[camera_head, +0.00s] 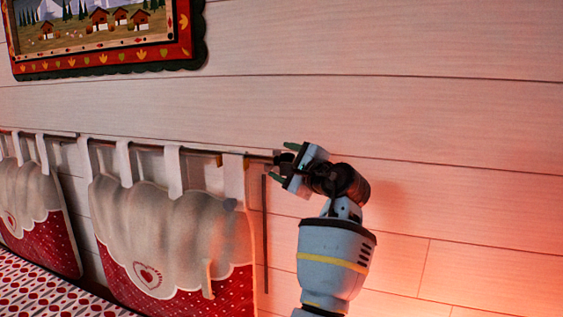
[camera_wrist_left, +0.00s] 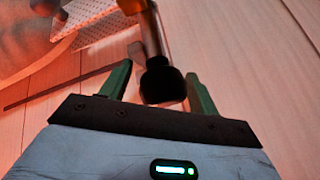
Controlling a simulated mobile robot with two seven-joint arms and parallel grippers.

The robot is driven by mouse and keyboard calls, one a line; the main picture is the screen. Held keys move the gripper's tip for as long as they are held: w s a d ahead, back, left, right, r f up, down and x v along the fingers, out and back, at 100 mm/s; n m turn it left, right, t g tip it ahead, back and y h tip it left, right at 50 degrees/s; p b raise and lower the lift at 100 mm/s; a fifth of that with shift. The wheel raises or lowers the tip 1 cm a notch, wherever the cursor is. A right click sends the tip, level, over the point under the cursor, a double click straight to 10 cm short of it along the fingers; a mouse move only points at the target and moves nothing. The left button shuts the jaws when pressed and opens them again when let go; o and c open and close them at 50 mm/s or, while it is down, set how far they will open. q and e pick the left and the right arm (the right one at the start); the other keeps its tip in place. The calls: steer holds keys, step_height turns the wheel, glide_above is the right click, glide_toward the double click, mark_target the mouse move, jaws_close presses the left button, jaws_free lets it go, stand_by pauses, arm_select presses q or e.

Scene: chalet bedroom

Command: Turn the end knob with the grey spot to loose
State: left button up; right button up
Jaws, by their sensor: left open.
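A thin dark rod (camera_head: 200,151) runs along the wall above the bed and carries the hanging cushions. Its right end meets my left gripper (camera_head: 283,161), which comes in from the right side of the rod end. In the left wrist view, a dark, rounded end knob (camera_wrist_left: 162,82) sits on the rod (camera_wrist_left: 152,35), between the two green fingers of my left gripper (camera_wrist_left: 158,73). The fingers are open, one on each side of the knob, with a visible gap at its left. I cannot make out a grey spot on it. My right gripper is not in view.
A red and cream cushion (camera_head: 175,225) hangs by white loops just left of the gripper, with another cushion (camera_head: 38,215) further left. A framed picture (camera_head: 110,50) hangs above. The plank wall (camera_head: 440,130) right of my arm is bare.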

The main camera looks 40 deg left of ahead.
arm_select(q)
steer(key=shift+d+r, duration=0.1)
steer(key=shift+c, duration=0.7)
steer(key=c, duration=0.8)
